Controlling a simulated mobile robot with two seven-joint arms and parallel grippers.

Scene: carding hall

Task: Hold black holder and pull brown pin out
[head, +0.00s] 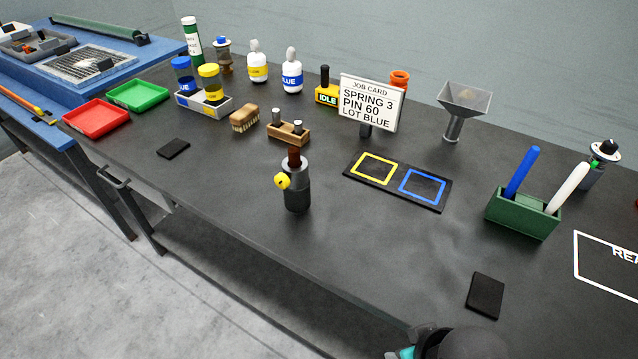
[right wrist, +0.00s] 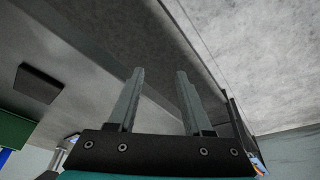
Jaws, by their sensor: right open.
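The black holder (head: 296,194) stands upright on the dark bench near its front edge in the head view. It has a grey collar and a yellow knob (head: 282,181) on its left side. The brown pin (head: 294,157) sticks up out of its top. My right gripper's two fingers (right wrist: 158,100) are apart and empty in the right wrist view, with no holder or pin between them. Part of my right arm shows at the bottom of the head view, well to the right of the holder. My left gripper is in no view.
Behind the holder are a wooden block with metal pegs (head: 289,133) and a brush (head: 244,119). A black mat with yellow and blue squares (head: 398,182) lies to its right, then a green pen box (head: 522,214). The bench around the holder is clear.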

